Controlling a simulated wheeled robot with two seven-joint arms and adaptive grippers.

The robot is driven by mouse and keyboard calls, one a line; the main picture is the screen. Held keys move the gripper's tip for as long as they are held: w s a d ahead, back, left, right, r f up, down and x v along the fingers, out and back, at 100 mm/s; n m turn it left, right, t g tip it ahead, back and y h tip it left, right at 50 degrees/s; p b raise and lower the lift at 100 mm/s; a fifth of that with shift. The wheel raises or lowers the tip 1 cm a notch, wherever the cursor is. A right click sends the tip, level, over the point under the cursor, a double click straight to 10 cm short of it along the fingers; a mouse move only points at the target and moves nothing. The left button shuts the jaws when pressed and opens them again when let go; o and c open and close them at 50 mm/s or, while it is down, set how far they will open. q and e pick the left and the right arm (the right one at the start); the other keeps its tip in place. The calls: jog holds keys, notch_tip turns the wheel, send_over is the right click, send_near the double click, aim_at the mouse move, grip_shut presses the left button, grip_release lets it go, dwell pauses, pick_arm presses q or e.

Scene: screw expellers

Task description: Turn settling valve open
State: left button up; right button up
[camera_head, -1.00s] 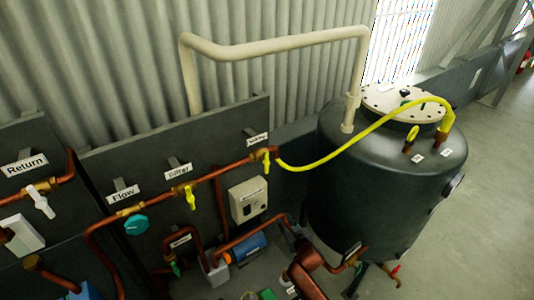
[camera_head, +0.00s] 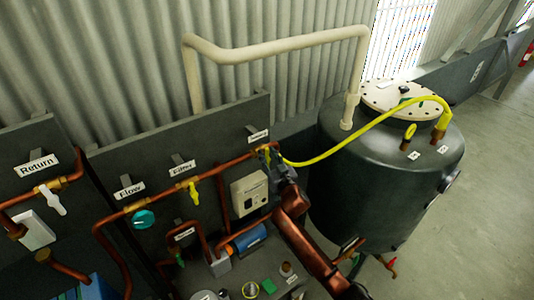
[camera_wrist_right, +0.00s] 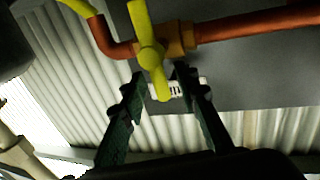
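The settling valve has a yellow lever handle (camera_wrist_right: 150,50) on a copper pipe fitting, large in the right wrist view. A white label (camera_wrist_right: 178,89) shows behind its end. In the head view the valve sits below the label (camera_head: 258,135) at the right end of the pipe, mostly hidden by my right gripper (camera_head: 266,155). In the wrist view my right gripper (camera_wrist_right: 161,76) is open, its two dark fingers on either side of the handle's end, with gaps visible. My left gripper is not in view.
A yellow hose (camera_head: 360,130) runs from the valve to the dark tank (camera_head: 350,190) at right. The filter valve (camera_head: 194,190), a teal knob (camera_head: 144,219) and a grey control box (camera_head: 249,193) are to the left. A blue pump (camera_head: 248,238) lies below.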

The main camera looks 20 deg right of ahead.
jog(key=shift+w, duration=0.4)
jog(key=shift+c, duration=0.2)
grip_shut()
